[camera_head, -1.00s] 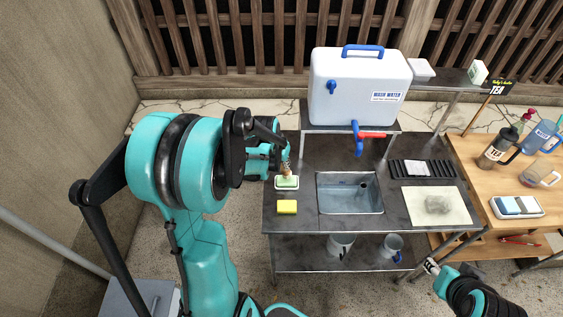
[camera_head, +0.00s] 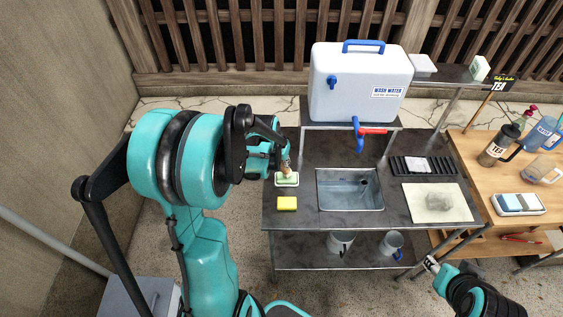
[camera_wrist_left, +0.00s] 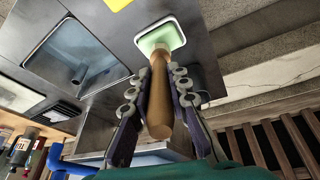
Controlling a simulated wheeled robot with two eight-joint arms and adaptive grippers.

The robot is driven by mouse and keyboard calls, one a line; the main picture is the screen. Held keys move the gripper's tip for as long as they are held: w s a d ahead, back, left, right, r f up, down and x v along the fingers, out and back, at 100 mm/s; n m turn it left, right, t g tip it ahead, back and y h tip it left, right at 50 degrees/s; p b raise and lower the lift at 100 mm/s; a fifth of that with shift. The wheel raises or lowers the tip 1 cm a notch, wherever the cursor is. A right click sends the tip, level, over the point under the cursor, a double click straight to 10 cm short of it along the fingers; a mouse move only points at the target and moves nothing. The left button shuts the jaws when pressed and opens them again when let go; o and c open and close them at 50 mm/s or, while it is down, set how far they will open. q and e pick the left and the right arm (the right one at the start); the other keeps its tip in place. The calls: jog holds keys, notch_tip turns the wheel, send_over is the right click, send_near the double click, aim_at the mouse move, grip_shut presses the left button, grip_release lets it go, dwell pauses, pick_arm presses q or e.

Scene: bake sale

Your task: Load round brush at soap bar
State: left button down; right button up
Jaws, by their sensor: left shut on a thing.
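The round brush has a wooden handle (camera_wrist_left: 160,100); it also shows small in the head view (camera_head: 286,166). My left gripper (camera_wrist_left: 157,88) is shut around this handle. The pale green soap bar (camera_wrist_left: 161,38) lies in a white dish (camera_head: 278,182) at the left of the steel counter. The brush's lower end is at the soap and appears to touch it; its bristles are hidden in the wrist view. My right arm's end (camera_head: 432,264) is at the lower right in the head view, in front of the counter; its finger opening is unclear.
A yellow sponge (camera_head: 287,203) lies just in front of the soap dish. The sink (camera_head: 350,190) is to the right. A white wash-water tank (camera_head: 355,85) with a red-and-blue tap stands behind. A black rack (camera_head: 410,172) and pale board (camera_head: 415,210) are further right.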

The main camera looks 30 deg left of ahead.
pick_arm(q)
jog(key=shift+f+b, duration=0.65)
dwell(1.5)
jog(key=shift+r, duration=0.1)
jog(key=shift+r+p, duration=2.65)
jog(key=shift+r, duration=0.8)
jog(key=shift+s+f, duration=0.1)
